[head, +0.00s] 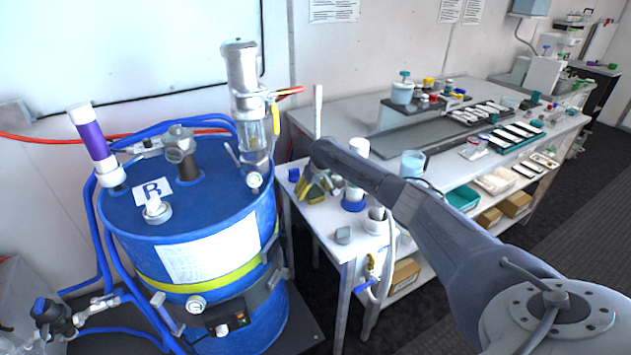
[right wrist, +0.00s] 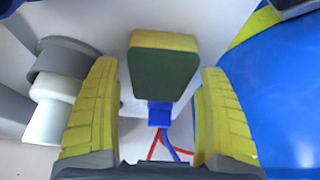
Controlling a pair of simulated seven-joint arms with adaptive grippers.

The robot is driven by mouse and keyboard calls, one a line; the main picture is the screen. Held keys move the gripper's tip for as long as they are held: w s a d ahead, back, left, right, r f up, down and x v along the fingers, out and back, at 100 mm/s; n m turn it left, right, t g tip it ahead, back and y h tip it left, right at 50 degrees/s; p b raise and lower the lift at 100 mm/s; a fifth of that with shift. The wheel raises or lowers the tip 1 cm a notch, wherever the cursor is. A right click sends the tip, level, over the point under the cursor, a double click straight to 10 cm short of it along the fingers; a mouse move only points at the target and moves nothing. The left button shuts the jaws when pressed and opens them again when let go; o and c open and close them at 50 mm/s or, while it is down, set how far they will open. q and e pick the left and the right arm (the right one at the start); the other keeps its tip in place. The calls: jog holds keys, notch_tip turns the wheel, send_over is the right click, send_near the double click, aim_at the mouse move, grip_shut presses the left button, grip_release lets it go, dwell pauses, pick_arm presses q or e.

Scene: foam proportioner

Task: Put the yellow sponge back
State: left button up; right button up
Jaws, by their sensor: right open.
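The yellow sponge (right wrist: 164,66) shows in the right wrist view as a block with a dark green face and a yellow edge. It lies ahead of my right gripper (right wrist: 159,82), roughly centred between its two yellow ribbed fingers. The fingers are spread, with a visible gap on each side of the sponge. In the head view my right gripper (head: 314,187) points down over the near left end of the white table (head: 319,219). There I cannot clearly separate the sponge from the fingers. My left gripper is not in view.
The blue drum (head: 198,225) stands left of the table. A small grey block (head: 343,235) sits near the table's front edge. A white cylinder with a blue base (head: 354,200) and a light blue cup (head: 412,163) stand nearby. Trays and bottles fill the table's far part.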

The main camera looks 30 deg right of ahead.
jog(key=v, duration=1.1)
jog(key=shift+r, duration=0.1)
